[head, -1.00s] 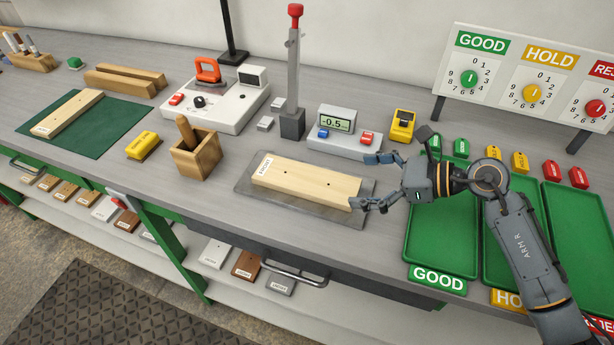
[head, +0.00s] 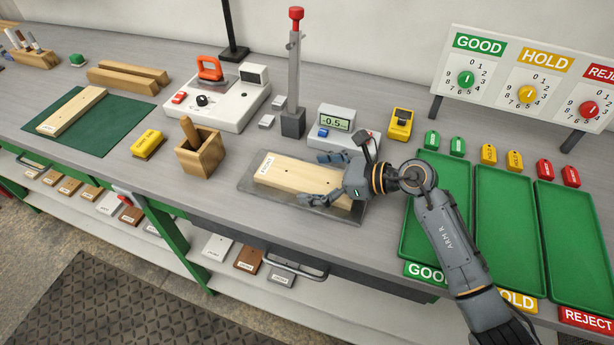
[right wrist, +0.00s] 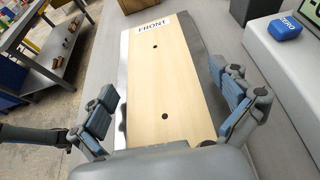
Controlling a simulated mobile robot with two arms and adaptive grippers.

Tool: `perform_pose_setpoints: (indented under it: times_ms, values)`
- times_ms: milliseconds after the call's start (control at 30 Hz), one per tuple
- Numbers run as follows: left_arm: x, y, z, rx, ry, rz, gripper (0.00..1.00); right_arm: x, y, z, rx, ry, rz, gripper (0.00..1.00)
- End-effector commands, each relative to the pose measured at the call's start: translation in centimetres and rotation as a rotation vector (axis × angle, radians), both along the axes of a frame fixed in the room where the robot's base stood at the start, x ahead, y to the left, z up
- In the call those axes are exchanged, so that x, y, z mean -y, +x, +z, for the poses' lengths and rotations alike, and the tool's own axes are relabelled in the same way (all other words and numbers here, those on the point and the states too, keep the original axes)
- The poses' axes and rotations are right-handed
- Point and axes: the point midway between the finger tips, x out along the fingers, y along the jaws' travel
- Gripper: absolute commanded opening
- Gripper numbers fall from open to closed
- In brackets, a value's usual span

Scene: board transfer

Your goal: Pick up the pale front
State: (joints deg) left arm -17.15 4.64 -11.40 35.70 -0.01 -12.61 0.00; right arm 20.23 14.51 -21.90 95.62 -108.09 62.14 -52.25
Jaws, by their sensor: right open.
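The pale front (head: 285,180) is a light wooden board with two dark holes and a label reading FRONT at its left end. It lies flat on a grey metal plate (head: 247,187) on the bench. In the right wrist view the board (right wrist: 160,75) runs away from me between the fingers. My right gripper (head: 315,177) is open over the board's right part, one finger on each long side. In the right wrist view the gripper (right wrist: 168,112) has gaps between its fingers and the board. The palm hides the board's near end.
Green trays (head: 438,260) labelled GOOD, HOLD and REJECT stand at the right. A gauge readout (head: 335,122) and a tall red-topped post (head: 294,80) stand behind the plate. Another pale board lies on a green mat (head: 115,125).

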Motion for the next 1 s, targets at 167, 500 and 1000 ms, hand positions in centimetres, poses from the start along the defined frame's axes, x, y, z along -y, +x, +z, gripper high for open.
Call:
perform_pose_setpoints:
  times_ms: [167,500,1000]
  values:
    - [0.0,-0.1,0.0,-0.002,0.000,0.000,0.00,0.0,0.0,0.0,0.000,0.001,0.000,0.78]
    - [0.0,-0.2,0.0,-0.004,0.000,-0.001,0.00,0.0,0.0,0.1,0.001,0.002,0.000,0.35]
    - [0.0,-0.2,3.3,-0.004,0.000,-0.001,0.00,-0.5,-0.4,4.7,0.002,0.003,0.004,0.35]
